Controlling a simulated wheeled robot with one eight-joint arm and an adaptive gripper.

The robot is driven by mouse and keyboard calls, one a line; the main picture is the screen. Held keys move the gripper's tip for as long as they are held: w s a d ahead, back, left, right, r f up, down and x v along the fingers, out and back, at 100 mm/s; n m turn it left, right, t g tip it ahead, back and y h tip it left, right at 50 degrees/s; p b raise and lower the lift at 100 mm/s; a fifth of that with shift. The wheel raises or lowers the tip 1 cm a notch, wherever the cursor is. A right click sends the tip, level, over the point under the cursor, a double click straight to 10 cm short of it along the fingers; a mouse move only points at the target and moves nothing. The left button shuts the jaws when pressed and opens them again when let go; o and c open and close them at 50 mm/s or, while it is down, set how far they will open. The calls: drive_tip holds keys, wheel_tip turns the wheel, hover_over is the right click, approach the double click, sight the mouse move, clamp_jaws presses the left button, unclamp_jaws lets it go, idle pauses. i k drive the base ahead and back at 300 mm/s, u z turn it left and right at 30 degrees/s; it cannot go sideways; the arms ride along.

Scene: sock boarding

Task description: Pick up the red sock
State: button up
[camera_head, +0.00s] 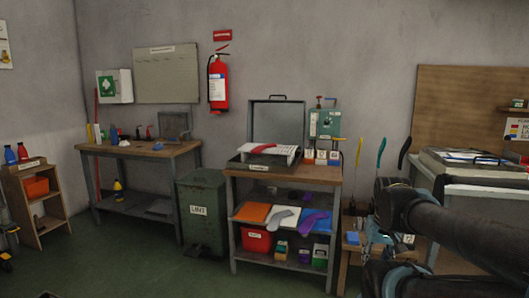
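The floor (135,262) at the front left is clear.

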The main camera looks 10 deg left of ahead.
sight(259, 149)
drive_tip(key=i, duration=1)
